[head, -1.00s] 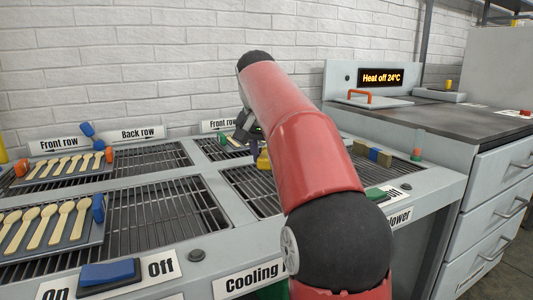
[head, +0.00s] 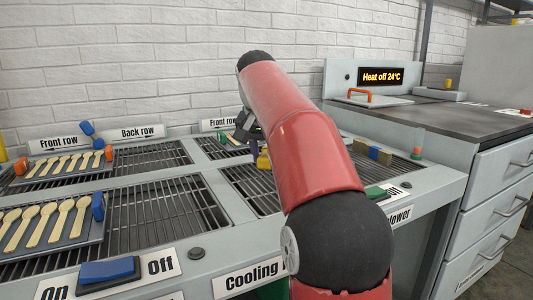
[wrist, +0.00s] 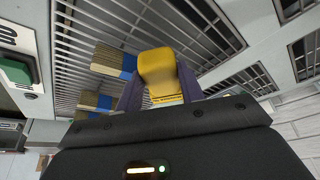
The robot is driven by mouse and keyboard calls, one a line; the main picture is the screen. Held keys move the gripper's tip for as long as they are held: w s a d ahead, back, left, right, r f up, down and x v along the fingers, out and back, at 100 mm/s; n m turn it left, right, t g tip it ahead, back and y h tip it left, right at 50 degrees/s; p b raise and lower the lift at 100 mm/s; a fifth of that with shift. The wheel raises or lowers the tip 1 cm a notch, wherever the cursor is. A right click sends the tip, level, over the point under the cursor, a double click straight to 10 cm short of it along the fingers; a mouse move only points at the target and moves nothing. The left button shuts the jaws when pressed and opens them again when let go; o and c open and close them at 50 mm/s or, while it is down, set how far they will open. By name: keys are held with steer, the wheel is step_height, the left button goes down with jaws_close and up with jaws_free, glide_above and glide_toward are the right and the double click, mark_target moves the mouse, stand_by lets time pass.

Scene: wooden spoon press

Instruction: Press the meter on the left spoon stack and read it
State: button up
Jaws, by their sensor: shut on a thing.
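My gripper shows in the wrist view (wrist: 160,92) with its two purple fingers shut on a yellow block-like thing (wrist: 157,66), which may be the meter; no dial or reading is visible. In the head view the yellow thing (head: 263,161) shows just left of my red arm, low over the rack, and the arm hides part of this area. Two wooden spoon stacks with blue parts lie on the rack in the wrist view, one farther up (wrist: 112,58) and one lower (wrist: 94,102). Both are left of the yellow thing, apart from it. In the head view spoon stacks (head: 361,147) show right of my arm.
Trays of loose spoons (head: 65,164) (head: 45,222) lie on the left racks. A blue On/Off switch (head: 108,271) is at the front edge. A heater display (head: 380,76) reads "Heat off 24°C". The near middle rack (head: 165,215) is partly bare.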

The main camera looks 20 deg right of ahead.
stand_by(0.3)
step_height(320, 180, up, 3)
steer(key=p, duration=0.3)
steer(key=shift+r, duration=2)
steer(key=shift+s+a+m, duration=0.25)
steer(key=shift+s+m, duration=0.25)
steer(key=s+a+m+t+h+b, duration=0.2)
steer(key=s+a+m+h+b, duration=0.5)
steer(key=s+a+m, duration=1.1)
steer(key=shift+s+a+r+t+h+b, duration=0.35)
steer(key=shift+s+b, duration=0.3)
steer(key=shift+b, duration=0.3)
steer(key=shift+d, duration=0.1)
